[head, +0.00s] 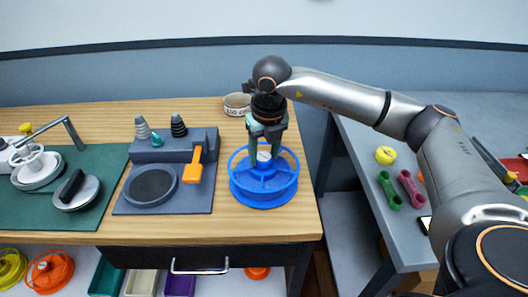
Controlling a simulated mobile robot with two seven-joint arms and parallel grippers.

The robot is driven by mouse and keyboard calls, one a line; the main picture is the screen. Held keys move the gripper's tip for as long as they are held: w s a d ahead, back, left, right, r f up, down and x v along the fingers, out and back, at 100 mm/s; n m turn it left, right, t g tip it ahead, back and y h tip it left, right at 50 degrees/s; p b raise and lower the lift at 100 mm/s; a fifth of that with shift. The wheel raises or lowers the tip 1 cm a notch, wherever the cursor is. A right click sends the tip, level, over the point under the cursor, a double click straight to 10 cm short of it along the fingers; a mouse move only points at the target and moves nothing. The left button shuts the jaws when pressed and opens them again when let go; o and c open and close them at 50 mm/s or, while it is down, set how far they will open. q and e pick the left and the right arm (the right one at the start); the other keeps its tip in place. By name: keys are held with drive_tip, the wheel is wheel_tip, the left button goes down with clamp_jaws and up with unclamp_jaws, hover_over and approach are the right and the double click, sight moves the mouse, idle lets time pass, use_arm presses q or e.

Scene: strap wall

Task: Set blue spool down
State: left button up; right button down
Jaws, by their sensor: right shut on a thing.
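The blue spool (264,190) is at the right end of the wooden table (225,228), near its right edge. It is upright, with its open rim facing up. My right gripper (265,155) reaches down from above into the spool's middle and is shut on it. The gripper's fingers partly cover the pale hub. I cannot tell whether the spool's underside touches the table. My left gripper is not in view.
A grey fixture (152,187) with an orange lever (194,168) stands left of the spool. A round bowl (238,104) sits behind it. A second table (375,150) stands across a gap to the right. A green mat (100,165) lies far left.

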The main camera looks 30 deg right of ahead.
drive_tip(key=shift+r, duration=0.1)
drive_tip(key=shift+c, duration=1.4)
unclamp_jaws()
drive_tip(key=shift+f, duration=0.2)
drive_tip(key=shift+r, duration=0.1)
wheel_tip(320, 180, up, 12)
drive_tip(key=s, duration=0.1)
drive_tip(key=shift+s+a, duration=0.15)
drive_tip(key=shift+s, duration=0.25)
